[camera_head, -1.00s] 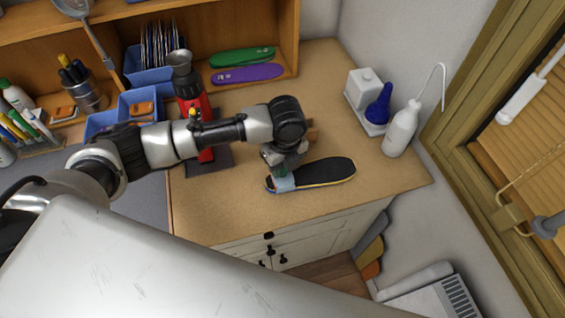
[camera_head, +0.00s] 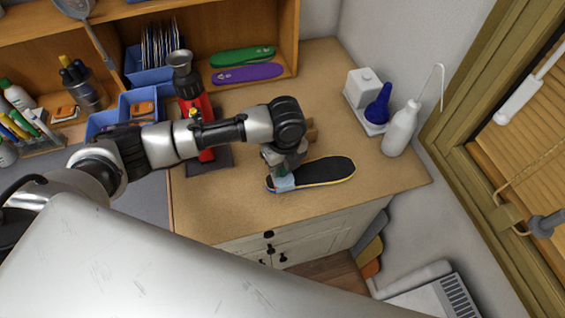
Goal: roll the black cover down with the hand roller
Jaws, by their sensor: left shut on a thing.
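The black cover (camera_head: 328,170) lies on top of an insole on the wooden bench top. A thin yellow and blue edge of the insole (camera_head: 318,185) shows beneath it. My left gripper (camera_head: 280,168) points down over the insole's left end and is shut on the hand roller. The roller's pale blue-grey drum (camera_head: 283,184) is at the left end of the cover and appears to touch it. A brown wooden part, perhaps the roller's handle (camera_head: 310,132), shows just right of my wrist. My right gripper is not in view.
A red and black tool on a dark base (camera_head: 222,157) stands behind my left forearm. A white squeeze bottle (camera_head: 401,130) and a tray with a blue cone (camera_head: 378,108) are at the back right. Green (camera_head: 243,56) and purple (camera_head: 248,73) insoles lie on the shelf. Bench (camera_head: 230,205) is clear in front.

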